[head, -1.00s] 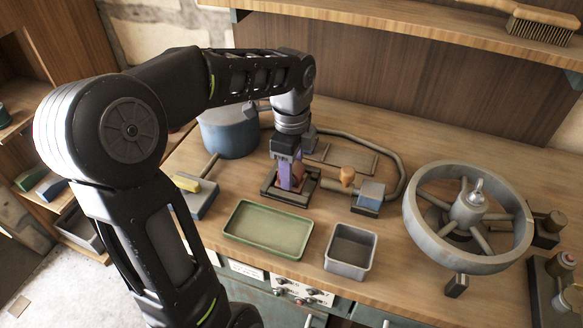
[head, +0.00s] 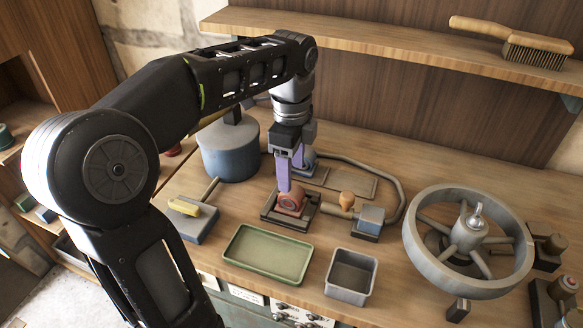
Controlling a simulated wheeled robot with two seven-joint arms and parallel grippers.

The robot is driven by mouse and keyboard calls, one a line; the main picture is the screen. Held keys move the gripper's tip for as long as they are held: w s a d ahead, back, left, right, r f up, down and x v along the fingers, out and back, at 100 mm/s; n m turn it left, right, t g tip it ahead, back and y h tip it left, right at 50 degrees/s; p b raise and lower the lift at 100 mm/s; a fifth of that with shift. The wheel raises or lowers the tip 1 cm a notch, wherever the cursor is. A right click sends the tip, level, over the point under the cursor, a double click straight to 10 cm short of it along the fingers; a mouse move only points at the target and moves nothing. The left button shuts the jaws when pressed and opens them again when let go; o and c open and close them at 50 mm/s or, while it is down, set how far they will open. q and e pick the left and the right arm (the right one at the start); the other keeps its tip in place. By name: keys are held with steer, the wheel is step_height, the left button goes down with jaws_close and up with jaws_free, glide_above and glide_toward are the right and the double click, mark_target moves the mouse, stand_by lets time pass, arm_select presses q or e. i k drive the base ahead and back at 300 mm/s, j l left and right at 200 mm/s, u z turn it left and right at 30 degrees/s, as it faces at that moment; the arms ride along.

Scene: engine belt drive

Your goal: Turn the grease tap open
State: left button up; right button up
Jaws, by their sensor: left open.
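My left gripper (head: 291,174) points down with its two purple fingers apart. It is over a reddish round part (head: 291,202) in a dark square base (head: 266,212). One fingertip is close to the top of the red part, and I cannot tell whether they touch. An orange knob (head: 347,198) stands on a short pipe beside a small blue-grey block (head: 370,216), right of the gripper. I cannot tell for sure which of these is the grease tap. My right gripper is not in view.
A blue-grey drum (head: 229,152) stands behind left, near a yellow-handled item (head: 184,207) on a grey block. A green tray (head: 235,262) and a grey bin (head: 347,294) are in front. A large spoked wheel (head: 415,245) stands right. A brush (head: 536,54) lies on the shelf above.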

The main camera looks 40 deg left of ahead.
mark_target(187, 210)
steer(key=k, duration=1)
